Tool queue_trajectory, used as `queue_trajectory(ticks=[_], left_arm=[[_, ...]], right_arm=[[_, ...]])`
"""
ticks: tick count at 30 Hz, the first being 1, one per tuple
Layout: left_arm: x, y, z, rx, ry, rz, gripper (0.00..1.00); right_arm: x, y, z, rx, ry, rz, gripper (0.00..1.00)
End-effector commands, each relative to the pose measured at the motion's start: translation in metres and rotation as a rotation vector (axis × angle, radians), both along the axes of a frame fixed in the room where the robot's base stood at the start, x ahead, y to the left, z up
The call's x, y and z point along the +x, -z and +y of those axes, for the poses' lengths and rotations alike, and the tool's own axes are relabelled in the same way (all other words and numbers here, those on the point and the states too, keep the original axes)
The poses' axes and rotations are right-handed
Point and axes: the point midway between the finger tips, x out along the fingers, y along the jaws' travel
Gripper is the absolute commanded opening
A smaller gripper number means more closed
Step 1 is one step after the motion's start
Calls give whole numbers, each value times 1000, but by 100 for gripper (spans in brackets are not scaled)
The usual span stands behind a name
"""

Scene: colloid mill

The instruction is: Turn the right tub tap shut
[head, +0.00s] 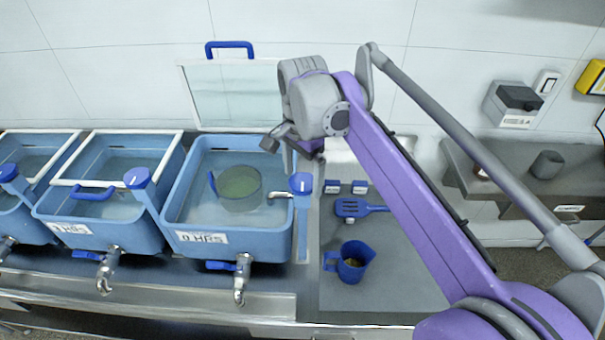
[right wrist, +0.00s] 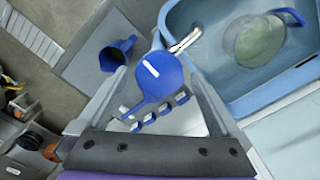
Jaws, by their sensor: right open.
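The right tub (head: 180,207) is light blue, holds water and bears a 0 HRS label. At its right edge stands a tap with a blue knob (head: 300,183) and a metal spout (head: 278,194) over the water. My right gripper (head: 302,158) is open above and behind this knob. In the right wrist view the blue knob (right wrist: 160,75), with a white mark, shows between the spread fingers; contact cannot be told. A metal drain tap (head: 241,278) with a sideways blue lever (head: 220,265) is on the tub's front. My left gripper is not in view.
A green-tinted strainer or beaker (head: 239,188) sits in the right tub. A blue jug (head: 351,262) and a blue slotted turner (head: 358,207) are on the grey mat (head: 400,275) to the right. More tubs (head: 110,207) stand at left. A clear lid (head: 232,97) leans at the wall.

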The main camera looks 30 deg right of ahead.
Motion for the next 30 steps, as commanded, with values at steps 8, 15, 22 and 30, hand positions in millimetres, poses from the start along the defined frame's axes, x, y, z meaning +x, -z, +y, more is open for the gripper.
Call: queue_trajectory(ticks=[8, 15, 22, 30], left_arm=[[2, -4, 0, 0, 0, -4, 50], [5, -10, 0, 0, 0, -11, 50], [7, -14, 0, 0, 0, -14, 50], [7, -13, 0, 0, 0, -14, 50]], right_arm=[[1, -38, 0, 0, 0, -1, 100], [1, -85, 0, 0, 0, -1, 100], [0, -107, 0, 0, 0, -1, 100], [0, -108, 0, 0, 0, 0, 100]])
